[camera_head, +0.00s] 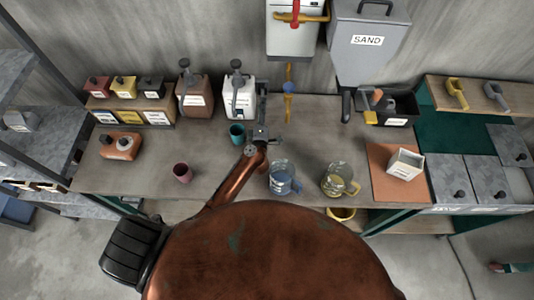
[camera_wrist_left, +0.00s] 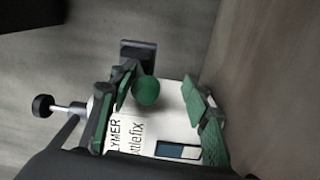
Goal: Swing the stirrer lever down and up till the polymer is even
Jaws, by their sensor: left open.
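The white polymer container (camera_head: 239,98) stands at the back of the bench, with a dark grey pump-like top. In the left wrist view its labelled white face (camera_wrist_left: 150,135) is close in front of me. A green ball knob (camera_wrist_left: 146,91) shows there, between my green finger pads and nearer the left ones. A black knob on a metal rod (camera_wrist_left: 42,106) sticks out to the left. My left gripper (camera_head: 261,122) is open at the container's front right. Whether the pads touch the knob I cannot tell. The polymer inside is hidden. My right gripper is out of view.
A teal cup (camera_head: 237,134) stands close left of my left gripper. A brown container (camera_head: 195,98) is left of the polymer one. Two glass jugs (camera_head: 284,178) (camera_head: 340,180) stand at the front edge. The bench between the maroon cup (camera_head: 182,172) and my forearm is clear.

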